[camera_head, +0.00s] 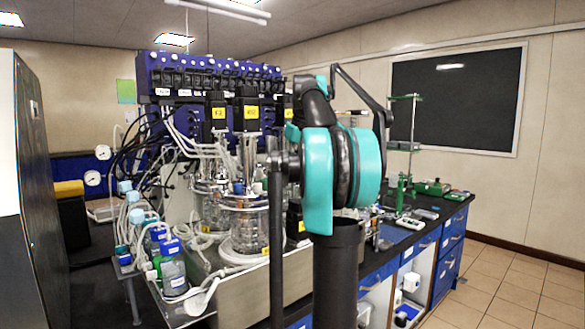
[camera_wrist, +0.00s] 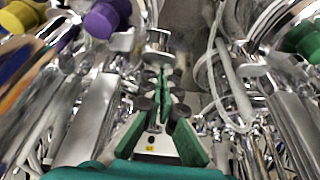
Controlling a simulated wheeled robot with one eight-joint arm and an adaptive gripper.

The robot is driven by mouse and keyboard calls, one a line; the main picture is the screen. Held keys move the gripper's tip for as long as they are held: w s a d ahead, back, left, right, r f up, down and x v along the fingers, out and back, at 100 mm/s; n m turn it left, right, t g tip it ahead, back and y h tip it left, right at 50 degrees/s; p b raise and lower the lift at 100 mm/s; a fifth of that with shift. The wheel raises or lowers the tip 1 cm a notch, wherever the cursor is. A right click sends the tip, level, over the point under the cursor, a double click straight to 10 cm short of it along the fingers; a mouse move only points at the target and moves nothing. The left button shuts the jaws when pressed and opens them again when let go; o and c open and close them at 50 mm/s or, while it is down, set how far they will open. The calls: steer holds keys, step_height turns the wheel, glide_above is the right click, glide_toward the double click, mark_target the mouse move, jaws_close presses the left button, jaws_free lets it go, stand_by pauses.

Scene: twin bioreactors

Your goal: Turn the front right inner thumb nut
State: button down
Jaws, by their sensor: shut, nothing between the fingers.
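In the wrist view, my gripper (camera_wrist: 161,76) has green fingers that reach forward from the bottom and come together at the tips. It is shut and empty. A round metal piece that looks like a thumb nut (camera_wrist: 157,50) is just beyond the fingertips, near the top middle. I cannot tell whether the tips touch it. In the head view, the glass bioreactor vessels (camera_head: 250,235) stand left of my teal and black arm. My gripper and the nut are hidden there.
Metal vessel fittings and tubes crowd both sides in the wrist view, with a purple cap (camera_wrist: 101,18) and a green cap (camera_wrist: 304,40). In the head view, blue-capped bottles (camera_head: 172,268) stand at the left, and a dark-topped bench (camera_head: 420,232) runs to the right.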

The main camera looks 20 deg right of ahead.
steer(key=shift+s+a+n+y, duration=0.15)
steer(key=shift+n+y, duration=0.25)
steer(key=shift+n, duration=0.9)
steer(key=shift+s+a+n+g+y, duration=0.15)
steer(key=shift+n+g+y, duration=0.25)
steer(key=shift+n, duration=1.1)
steer(key=shift+s+a+n+g+y, duration=0.1)
steer(key=shift+s+n+g+y, duration=0.15)
steer(key=shift+n, duration=0.9)
steer(key=shift+s+n+g+y, duration=0.1)
steer(key=shift+n+g+y, duration=0.2)
steer(key=shift+n, duration=0.85)
steer(key=shift+s, duration=0.25)
steer(key=shift+n, duration=0.3)
